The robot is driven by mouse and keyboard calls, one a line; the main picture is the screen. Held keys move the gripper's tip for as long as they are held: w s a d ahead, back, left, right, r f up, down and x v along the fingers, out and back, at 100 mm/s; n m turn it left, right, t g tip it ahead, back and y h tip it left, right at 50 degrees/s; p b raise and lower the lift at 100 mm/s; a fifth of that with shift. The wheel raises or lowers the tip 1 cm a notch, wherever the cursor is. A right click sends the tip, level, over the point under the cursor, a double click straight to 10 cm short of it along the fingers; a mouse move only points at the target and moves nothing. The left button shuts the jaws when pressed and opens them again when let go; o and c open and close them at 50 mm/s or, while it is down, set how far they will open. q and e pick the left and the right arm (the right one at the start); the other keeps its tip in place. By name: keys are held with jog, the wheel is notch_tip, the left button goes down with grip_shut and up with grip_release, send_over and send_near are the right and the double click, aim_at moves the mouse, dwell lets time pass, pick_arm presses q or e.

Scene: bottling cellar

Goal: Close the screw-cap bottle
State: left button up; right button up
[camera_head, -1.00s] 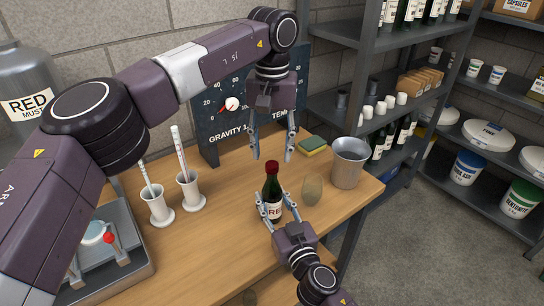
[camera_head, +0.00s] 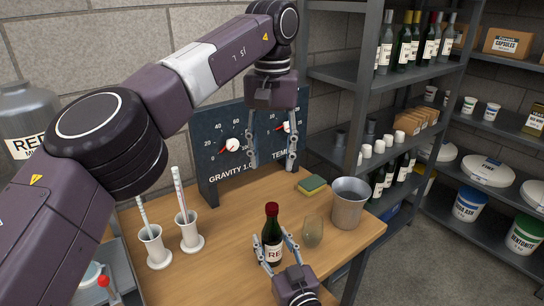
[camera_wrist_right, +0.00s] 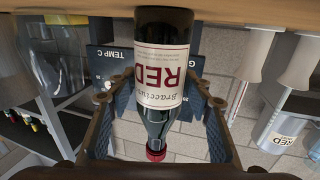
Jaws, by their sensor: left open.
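The dark green bottle (camera_head: 271,247) with a red-and-white label stands upright on the wooden table. A red cap (camera_head: 271,209) sits at the top of its neck; I cannot tell how tightly. My right gripper (camera_head: 272,240) has a finger on each side of the bottle's body. In the right wrist view the bottle (camera_wrist_right: 163,70) fills the gap between its pads, and the cap (camera_wrist_right: 156,150) shows at the neck end. My left gripper (camera_head: 272,165) is open, empty, pointing down above the bottle, clear of the cap.
A clear glass (camera_head: 312,232) stands just right of the bottle, with a metal bucket (camera_head: 347,203) beyond it. A sponge (camera_head: 312,184) lies behind. Two white cylinder stands (camera_head: 190,233) with tubes are at left. A gauge board (camera_head: 232,160) stands at the back.

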jog(key=shift+o, duration=1)
jog(key=v, duration=1.2)
